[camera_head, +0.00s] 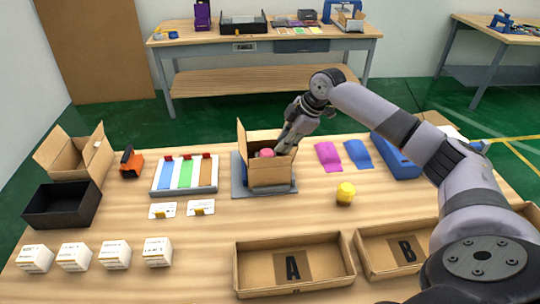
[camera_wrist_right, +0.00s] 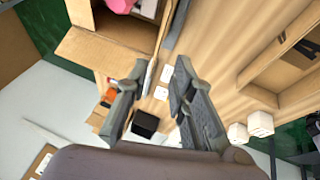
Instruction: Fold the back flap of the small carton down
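The small carton (camera_head: 268,174) stands upright on a grey mat (camera_head: 238,186) in the middle of the table. A pink item (camera_head: 267,153) sits inside it. Its left flap (camera_head: 243,143) stands up. My right gripper (camera_head: 284,148) is at the carton's back right rim, pointing down and left, and hides part of that rim. In the right wrist view the carton (camera_wrist_right: 105,55) is at the upper left, with a pink patch inside. There the fingers of my right gripper (camera_wrist_right: 158,78) are apart; whether they touch a flap is unclear. My left gripper is not in view.
Open trays A (camera_head: 295,288) and B (camera_head: 385,273) lie at the front. A yellow object (camera_head: 346,193) stands right of the carton. Striped trays (camera_head: 185,190), a black box (camera_head: 62,205) and several white boxes (camera_head: 115,254) are left. Bare wood lies in front of the carton.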

